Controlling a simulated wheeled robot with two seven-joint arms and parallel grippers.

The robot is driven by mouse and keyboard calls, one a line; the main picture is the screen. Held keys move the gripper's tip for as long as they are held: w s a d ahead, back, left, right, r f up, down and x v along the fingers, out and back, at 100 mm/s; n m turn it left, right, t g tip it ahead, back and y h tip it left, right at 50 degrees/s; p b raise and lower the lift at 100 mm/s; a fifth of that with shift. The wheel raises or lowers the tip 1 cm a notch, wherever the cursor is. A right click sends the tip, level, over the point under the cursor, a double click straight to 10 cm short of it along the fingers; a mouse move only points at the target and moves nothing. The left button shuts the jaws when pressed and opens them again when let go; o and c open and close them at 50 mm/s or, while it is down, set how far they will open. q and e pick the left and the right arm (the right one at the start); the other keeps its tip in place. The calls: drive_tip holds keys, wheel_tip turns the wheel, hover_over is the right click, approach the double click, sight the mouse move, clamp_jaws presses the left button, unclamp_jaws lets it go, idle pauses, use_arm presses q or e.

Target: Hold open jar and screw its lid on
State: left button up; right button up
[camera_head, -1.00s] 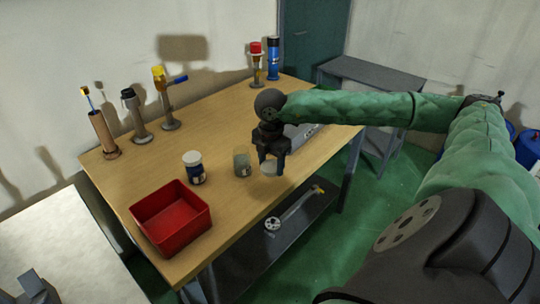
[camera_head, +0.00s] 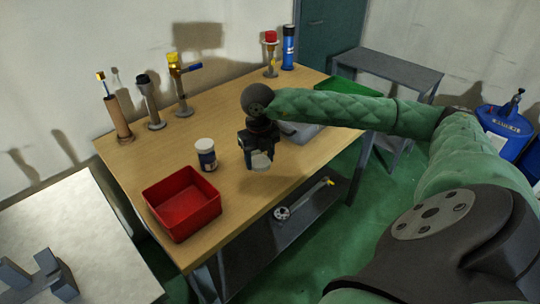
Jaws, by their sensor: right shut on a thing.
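The open jar (camera_head: 261,160) is a small pale glass jar on the wooden table near its front edge. My right gripper (camera_head: 259,152) comes down over the jar from above, fingers pointing down and partly covering it. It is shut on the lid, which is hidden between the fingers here. Whether the lid touches the jar's rim or sits straight cannot be told.
A dark blue jar with a white lid (camera_head: 206,155) stands left of the gripper. A red bin (camera_head: 182,204) sits at the table's front left corner. Several upright fittings stand along the back edge. A white table (camera_head: 90,235) is at lower left.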

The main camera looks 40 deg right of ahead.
drive_tip(key=w+a+r+m, duration=0.2)
drive_tip(key=a+m, duration=0.8)
drive_tip(key=m, duration=0.6)
drive_tip(key=w+a+r+m, duration=0.3)
drive_tip(key=a+m, duration=0.7)
drive_tip(key=m, duration=0.7)
drive_tip(key=shift+w+m, duration=0.3)
drive_tip(key=shift+w, duration=0.85)
